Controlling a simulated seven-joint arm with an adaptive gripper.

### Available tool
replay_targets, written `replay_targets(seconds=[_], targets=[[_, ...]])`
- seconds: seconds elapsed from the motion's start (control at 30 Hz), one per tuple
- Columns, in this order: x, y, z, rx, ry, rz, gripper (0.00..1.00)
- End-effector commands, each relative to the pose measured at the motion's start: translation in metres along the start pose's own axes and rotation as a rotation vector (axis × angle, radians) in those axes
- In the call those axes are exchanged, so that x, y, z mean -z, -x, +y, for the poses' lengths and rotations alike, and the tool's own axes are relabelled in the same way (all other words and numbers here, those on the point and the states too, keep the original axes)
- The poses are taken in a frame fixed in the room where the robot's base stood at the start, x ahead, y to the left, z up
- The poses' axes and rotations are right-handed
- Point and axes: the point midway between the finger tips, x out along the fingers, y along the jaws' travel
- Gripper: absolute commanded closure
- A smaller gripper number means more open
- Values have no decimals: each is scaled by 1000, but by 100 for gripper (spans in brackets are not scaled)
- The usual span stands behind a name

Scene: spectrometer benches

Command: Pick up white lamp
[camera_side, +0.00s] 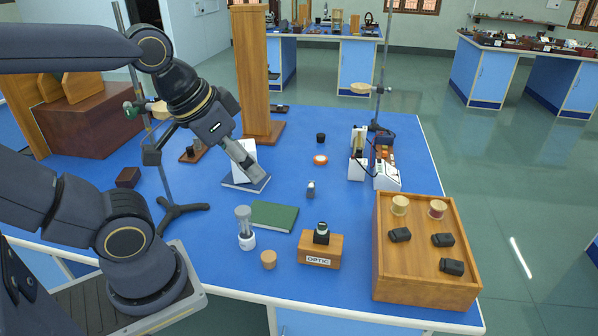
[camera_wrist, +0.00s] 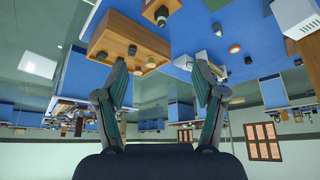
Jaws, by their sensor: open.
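A small white-based lamp-like item (camera_side: 246,238) with a clear grey upper part stands upright near the front of the blue table; I take it for the white lamp, though its type is not certain. My gripper (camera_side: 257,177) is above the table, behind and apart from this item, over a grey book-like pad. In the wrist view my gripper (camera_wrist: 160,75) has its two fingers spread wide with nothing between them. I cannot make out the lamp-like item in the wrist view.
A green book (camera_side: 274,216) lies behind the OPTIC block (camera_side: 320,250). A wooden box (camera_side: 425,284) with several small parts stands at the right. White devices (camera_side: 386,178) stand behind it. A wooden post (camera_side: 252,75) and a metal stand (camera_side: 172,212) rise nearby. The table's middle is partly clear.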

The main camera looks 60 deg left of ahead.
Motion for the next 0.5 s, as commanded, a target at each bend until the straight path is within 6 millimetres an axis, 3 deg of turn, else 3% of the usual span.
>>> replay_targets(seconds=[0.13,0.27,0.37,0.5], targets=[[2,1,0,0,-108,6,31],[14,1,-2,6,-325,7,31],[27,-13,-18,18,-491,-60,31],[35,-44,-55,3,-640,-196,31]])
